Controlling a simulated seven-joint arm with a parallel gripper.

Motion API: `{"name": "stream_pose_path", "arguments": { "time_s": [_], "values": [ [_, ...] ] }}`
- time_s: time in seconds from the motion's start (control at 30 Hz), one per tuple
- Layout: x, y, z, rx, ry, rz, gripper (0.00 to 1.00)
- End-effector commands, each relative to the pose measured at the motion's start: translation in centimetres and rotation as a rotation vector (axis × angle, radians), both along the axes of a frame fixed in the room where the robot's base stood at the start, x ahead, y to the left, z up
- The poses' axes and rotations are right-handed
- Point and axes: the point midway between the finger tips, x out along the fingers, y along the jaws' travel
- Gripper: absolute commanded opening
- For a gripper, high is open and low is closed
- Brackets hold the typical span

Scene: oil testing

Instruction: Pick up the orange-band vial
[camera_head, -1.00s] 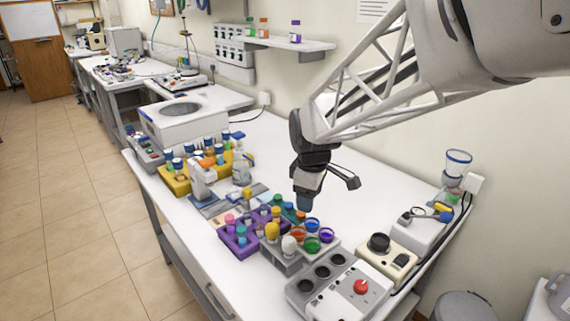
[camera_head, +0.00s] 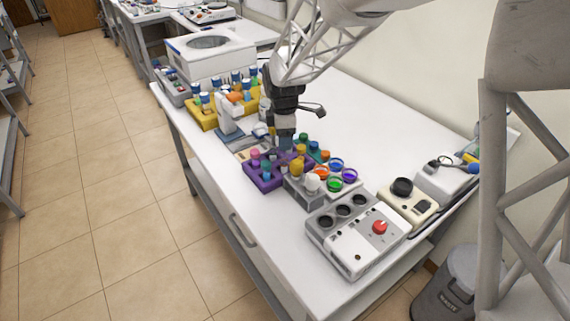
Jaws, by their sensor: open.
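A purple rack (camera_head: 264,178) on the white bench holds several small vials with coloured caps. A round vessel with an orange rim (camera_head: 322,169) stands right of it, among others with blue, purple and green rims. An orange piece (camera_head: 234,97) also shows at the yellow rack. I cannot tell which of these is the orange-band vial, as bands are too small to make out. My gripper (camera_head: 286,147) points down over the back of the purple rack, open, with nothing seen in it. It hides part of what stands behind and below it.
A yellow rack (camera_head: 203,118) with blue-capped vials stands left, before a white box machine (camera_head: 212,60). A white device with a red knob (camera_head: 358,240) and a cream device (camera_head: 408,202) stand at front right.

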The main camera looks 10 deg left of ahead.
Motion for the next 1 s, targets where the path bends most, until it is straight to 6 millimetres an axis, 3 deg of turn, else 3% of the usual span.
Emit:
{"name": "stream_pose_path", "arguments": {
  "time_s": [0.2,0.53,1.0],
  "values": [
    [0.0,0.0,-0.2,0.000,0.001,-0.001,0.59],
    [0.0,-0.1,-2.5,0.000,0.001,-0.002,0.59],
    [0.0,-0.1,-3.1,0.000,0.000,-0.002,0.59]
  ]
}}
